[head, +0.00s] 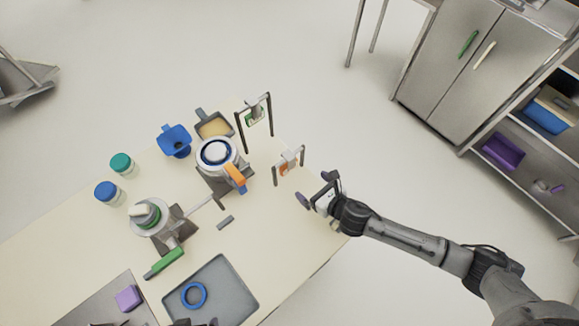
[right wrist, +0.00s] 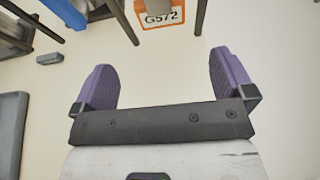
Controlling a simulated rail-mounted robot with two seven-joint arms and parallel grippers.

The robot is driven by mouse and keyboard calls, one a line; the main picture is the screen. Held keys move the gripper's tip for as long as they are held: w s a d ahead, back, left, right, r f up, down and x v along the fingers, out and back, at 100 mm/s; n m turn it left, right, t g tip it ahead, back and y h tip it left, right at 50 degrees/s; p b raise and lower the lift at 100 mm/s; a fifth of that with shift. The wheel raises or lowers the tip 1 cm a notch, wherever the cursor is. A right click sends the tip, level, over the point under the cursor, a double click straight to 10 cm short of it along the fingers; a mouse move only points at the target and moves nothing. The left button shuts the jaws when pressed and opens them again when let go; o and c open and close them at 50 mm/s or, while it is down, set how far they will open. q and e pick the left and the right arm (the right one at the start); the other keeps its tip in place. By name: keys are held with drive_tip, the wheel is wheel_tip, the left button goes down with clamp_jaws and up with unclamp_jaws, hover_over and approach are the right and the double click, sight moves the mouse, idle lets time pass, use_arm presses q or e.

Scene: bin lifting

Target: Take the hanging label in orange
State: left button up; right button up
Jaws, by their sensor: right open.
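The orange label (head: 289,168) hangs from a small dark frame near the right edge of the table. In the right wrist view the label (right wrist: 161,15) shows at the top with a white patch reading "G572". My right gripper (head: 309,194) is to the right of and nearer than the label in the head view. In the right wrist view my right gripper (right wrist: 163,70) has its purple fingers wide apart with nothing between them. The label lies beyond the fingertips, between the frame's two posts.
A taller frame with a green label (head: 255,116) stands behind. A round device with an orange handle (head: 235,176) is left of the orange label. A grey tray (head: 235,287) holding a blue ring (head: 194,295) lies at the front. A small grey block (head: 225,222) lies between.

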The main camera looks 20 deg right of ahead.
sight(288, 166)
drive_tip(key=x, duration=0.7)
drive_tip(key=shift+w+a, duration=0.15)
drive_tip(key=shift+w, duration=0.2)
drive_tip(key=shift+r+b+x, duration=0.1)
drive_tip(key=shift+b+x, duration=0.05)
drive_tip(key=shift+x, duration=1.15)
drive_tip(key=shift+r+b+x, duration=0.15)
drive_tip(key=shift+x, duration=1.15)
drive_tip(key=shift+w, duration=0.15)
drive_tip(key=c, duration=0.8)
